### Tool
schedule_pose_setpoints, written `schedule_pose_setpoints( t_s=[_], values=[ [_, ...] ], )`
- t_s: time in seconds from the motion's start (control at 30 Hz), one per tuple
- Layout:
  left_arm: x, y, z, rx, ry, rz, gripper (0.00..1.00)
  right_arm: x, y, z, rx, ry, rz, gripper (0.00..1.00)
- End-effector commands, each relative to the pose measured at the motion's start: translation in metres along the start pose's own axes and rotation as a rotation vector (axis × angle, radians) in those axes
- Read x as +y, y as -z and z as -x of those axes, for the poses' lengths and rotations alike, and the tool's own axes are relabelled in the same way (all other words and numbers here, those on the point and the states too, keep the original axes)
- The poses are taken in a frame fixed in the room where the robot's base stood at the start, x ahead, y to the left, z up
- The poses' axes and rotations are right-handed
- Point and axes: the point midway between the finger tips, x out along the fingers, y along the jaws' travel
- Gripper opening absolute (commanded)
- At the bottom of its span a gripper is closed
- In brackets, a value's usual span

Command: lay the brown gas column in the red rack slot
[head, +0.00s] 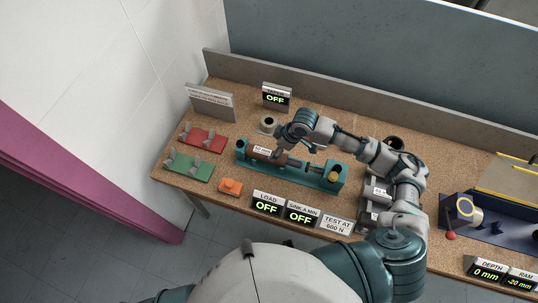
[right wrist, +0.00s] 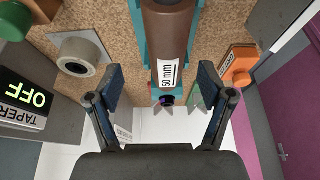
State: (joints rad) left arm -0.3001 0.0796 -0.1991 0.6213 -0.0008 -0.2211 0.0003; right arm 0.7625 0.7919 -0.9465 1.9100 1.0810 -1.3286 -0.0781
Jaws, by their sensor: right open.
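The brown gas column (head: 268,156) lies in the teal fixture (head: 338,185) in the middle of the table. In the right wrist view the column (right wrist: 171,35) bears a white "50 mm" label. The red rack (head: 203,138) with grey uprights stands left of the fixture, and its slot looks empty. My right gripper (head: 281,146) is over the column's left part. In the right wrist view its two fingers (right wrist: 161,85) are open, with the column's end between them in the picture; contact cannot be told. My left gripper is out of view.
A green rack (head: 187,166) stands in front of the red one, with an orange block (head: 231,187) beside it. LOAD and SINK displays (head: 267,204) line the front edge. A taper display (head: 276,97) and grey roll (head: 267,124) stand behind. A blue machine (head: 490,222) is at right.

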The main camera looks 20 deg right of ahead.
Motion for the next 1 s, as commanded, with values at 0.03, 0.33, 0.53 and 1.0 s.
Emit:
schedule_pose_setpoints(
  t_s=[0.03, 0.33, 0.53, 1.0],
  values=[
    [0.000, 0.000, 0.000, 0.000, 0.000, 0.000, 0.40, 0.000, 0.000, -0.003, 0.000, 0.000, 0.000, 0.80],
    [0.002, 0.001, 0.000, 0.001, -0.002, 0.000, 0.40, -0.008, -0.001, -0.031, -0.002, 0.001, 0.001, 0.80],
    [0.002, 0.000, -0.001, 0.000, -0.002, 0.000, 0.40, -0.008, -0.002, -0.058, -0.002, -0.001, 0.000, 0.80],
    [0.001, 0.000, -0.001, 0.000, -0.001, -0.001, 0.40, -0.007, -0.002, -0.058, -0.001, -0.001, 0.001, 0.13]
  ],
)
